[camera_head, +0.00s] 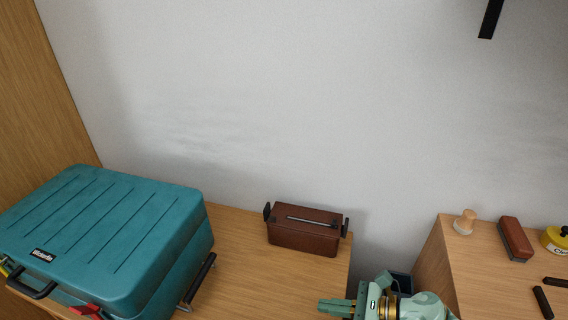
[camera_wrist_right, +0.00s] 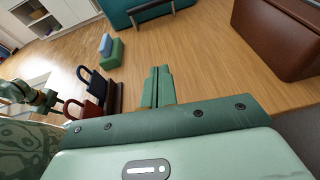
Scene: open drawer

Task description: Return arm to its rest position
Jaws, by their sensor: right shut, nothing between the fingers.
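My right gripper (camera_head: 338,306) shows at the bottom of the head view, to the right of centre. Its pale green fingers point left and lie together with nothing between them. The right wrist view also shows the two green fingers (camera_wrist_right: 158,86) side by side, over a wooden surface. They touch no object there. My left gripper does not show in the head view.
A wooden top (camera_head: 240,249) bears a teal case (camera_head: 105,225) and a brown box (camera_head: 303,238). A wooden block (camera_head: 440,262) at right carries a wooden knob (camera_head: 464,222), a brown-and-grey block (camera_head: 515,239) and a yellow tape roll (camera_head: 555,240). Padlocks (camera_wrist_right: 88,110) show in the wrist view.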

